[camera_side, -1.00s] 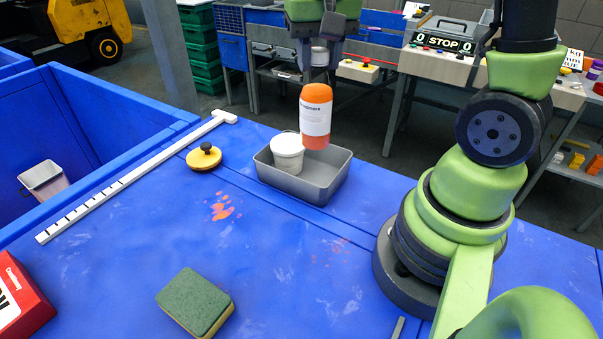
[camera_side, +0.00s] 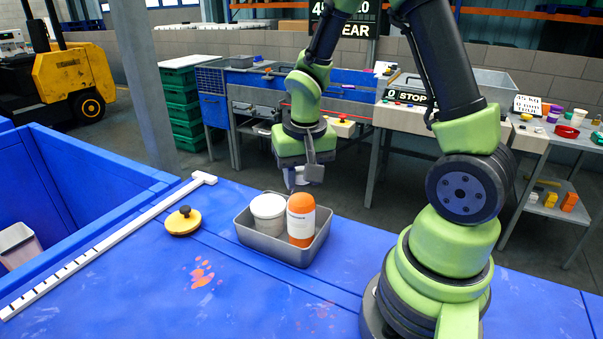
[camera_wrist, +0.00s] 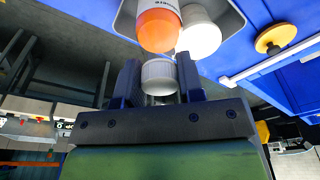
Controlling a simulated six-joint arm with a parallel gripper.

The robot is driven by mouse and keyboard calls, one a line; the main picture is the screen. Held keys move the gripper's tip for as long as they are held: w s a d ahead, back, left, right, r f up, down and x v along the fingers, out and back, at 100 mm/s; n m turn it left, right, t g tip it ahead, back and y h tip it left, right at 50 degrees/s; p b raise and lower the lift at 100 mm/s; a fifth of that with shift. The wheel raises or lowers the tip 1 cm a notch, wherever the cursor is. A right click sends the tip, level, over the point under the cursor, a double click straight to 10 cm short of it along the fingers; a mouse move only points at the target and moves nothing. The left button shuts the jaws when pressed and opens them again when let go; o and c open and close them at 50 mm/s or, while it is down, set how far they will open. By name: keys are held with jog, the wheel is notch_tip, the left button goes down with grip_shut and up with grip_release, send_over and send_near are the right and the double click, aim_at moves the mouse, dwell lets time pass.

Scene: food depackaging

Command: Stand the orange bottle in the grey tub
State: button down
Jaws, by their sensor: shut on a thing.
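The orange bottle (camera_side: 301,220), with a white label and rounded orange top, stands upright in the right part of the grey tub (camera_side: 272,247). A white lidded jar (camera_side: 268,212) stands beside it on the left; the tub wall hides both bases. My gripper (camera_side: 303,180) is behind and above the tub, apart from the bottle. In the wrist view my gripper (camera_wrist: 160,80) is shut on a white ridged cap (camera_wrist: 158,77). The bottle (camera_wrist: 158,30), jar (camera_wrist: 199,35) and tub rim (camera_wrist: 232,15) show beyond the fingers.
A yellow lid with a black knob (camera_side: 183,221) lies left of the tub, near a white ruler-like strip (camera_side: 110,243). A blue bin (camera_side: 95,170) lies at the left. The blue table (camera_side: 230,300) is clear in front of the tub.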

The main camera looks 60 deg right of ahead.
jog(key=shift+f, duration=0.1)
jog(key=c, duration=0.8)
grip_release()
jog(key=shift+o, duration=0.2)
notch_tip(320, 180, up, 12)
jog(key=s+a, duration=0.1)
jog(key=s+a+r+n+t+y, duration=0.3)
jog(key=s+a+r+n+t, duration=0.1)
jog(key=s+a, duration=0.5)
jog(key=shift+a+r+n+t, duration=0.4)
jog(key=shift+a+r+t, duration=0.1)
jog(key=shift+t, duration=0.5)
jog(key=shift+s, duration=0.1)
